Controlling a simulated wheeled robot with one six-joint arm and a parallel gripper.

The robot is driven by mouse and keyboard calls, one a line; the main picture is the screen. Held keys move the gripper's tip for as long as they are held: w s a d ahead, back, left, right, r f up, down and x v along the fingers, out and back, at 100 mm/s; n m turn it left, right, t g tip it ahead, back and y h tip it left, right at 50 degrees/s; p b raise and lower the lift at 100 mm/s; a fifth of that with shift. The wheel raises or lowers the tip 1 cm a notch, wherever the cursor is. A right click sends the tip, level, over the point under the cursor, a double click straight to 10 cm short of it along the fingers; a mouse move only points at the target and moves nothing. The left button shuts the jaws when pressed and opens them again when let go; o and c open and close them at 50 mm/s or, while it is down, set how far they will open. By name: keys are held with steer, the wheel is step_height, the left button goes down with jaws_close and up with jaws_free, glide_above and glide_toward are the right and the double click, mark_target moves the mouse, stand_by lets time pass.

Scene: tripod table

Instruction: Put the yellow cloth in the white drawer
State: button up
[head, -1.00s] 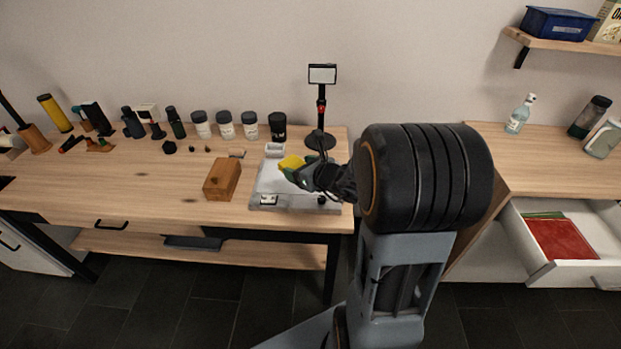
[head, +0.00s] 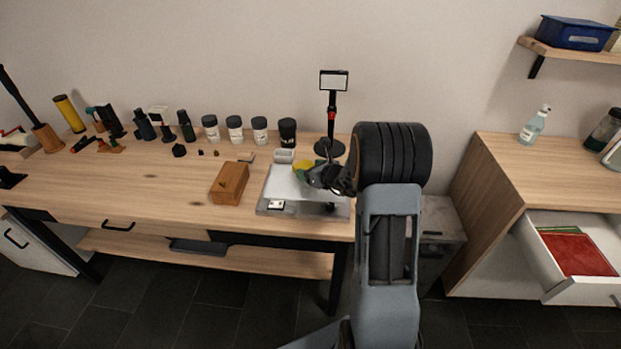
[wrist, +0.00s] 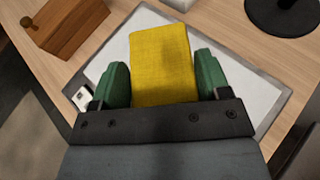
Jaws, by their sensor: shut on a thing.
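The yellow cloth (wrist: 162,62) is between the green fingers of my gripper (wrist: 162,78) in the wrist view, above a pale tray-like board (wrist: 240,85) on the table. In the head view, the yellow cloth (head: 304,165) shows as a small patch, partly hidden by my gripper (head: 312,174). My gripper is shut on the cloth. The white drawer (head: 585,291) is open at the right, under a wooden-topped cabinet. A red cloth-like item (head: 578,254) and a green one (head: 558,230) lie inside it.
A wooden box (head: 230,183) sits left of the board. A black stand with a small screen (head: 331,116) rises behind it. Several jars and tools line the table's back. A bottle (head: 534,126) stands on the cabinet top (head: 510,160). A gap with a grey unit (head: 440,235) separates table and cabinet.

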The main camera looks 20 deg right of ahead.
steer(key=shift+w+f, duration=0.25)
steer(key=shift+f, duration=0.1)
steer(key=shift+w+f, duration=0.2)
steer(key=shift+f, duration=1.55)
steer(key=shift+f, duration=0.15)
steer(key=o, duration=0.9)
